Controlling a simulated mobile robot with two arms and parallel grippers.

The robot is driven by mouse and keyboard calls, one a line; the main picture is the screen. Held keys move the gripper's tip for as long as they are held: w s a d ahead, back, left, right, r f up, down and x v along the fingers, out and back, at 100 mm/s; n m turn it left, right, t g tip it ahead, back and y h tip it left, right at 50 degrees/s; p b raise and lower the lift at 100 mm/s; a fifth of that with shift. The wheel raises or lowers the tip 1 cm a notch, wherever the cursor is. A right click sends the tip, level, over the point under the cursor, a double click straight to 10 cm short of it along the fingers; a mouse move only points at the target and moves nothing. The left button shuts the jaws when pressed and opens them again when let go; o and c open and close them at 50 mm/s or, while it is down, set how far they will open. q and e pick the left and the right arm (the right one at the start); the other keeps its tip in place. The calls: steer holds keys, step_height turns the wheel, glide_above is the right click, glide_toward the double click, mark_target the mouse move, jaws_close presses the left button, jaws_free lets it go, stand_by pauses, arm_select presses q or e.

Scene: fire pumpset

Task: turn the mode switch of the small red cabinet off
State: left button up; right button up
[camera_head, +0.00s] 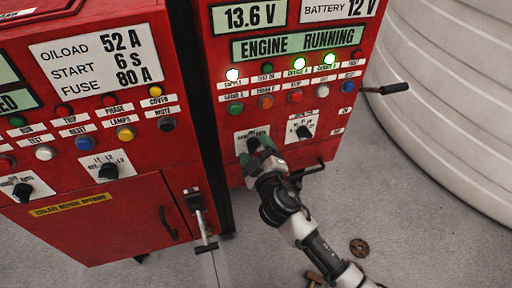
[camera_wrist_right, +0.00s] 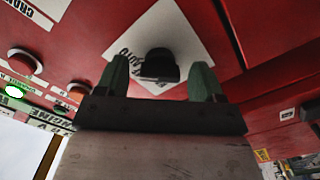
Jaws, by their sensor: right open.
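The right-hand red cabinet (camera_head: 290,92) carries lit lamps under an "ENGINE RUNNING" display. A black rotary switch (camera_head: 253,144) sits on a white label plate in its lower left part. My right gripper (camera_head: 257,153) is at this switch, with its green fingers open. In the right wrist view the black knob (camera_wrist_right: 160,66) stands between and just beyond the two open fingers (camera_wrist_right: 160,80), which appear clear of it. The plate behind it reads "AUTO" in part; the knob's exact setting is hard to tell. My left gripper is not in view.
A second black knob (camera_head: 304,132) is close to the right on the same cabinet. Rows of coloured buttons lie above.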

steer(key=shift+w, duration=0.15)
steer(key=shift+c, duration=0.5)
steer(key=c, duration=0.8)
steer(key=n, duration=0.4)
steer(key=shift+p, duration=0.4)
steer(key=n, duration=0.4)
steer(key=shift+n+p, duration=0.3)
steer(key=shift+p, duration=0.05)
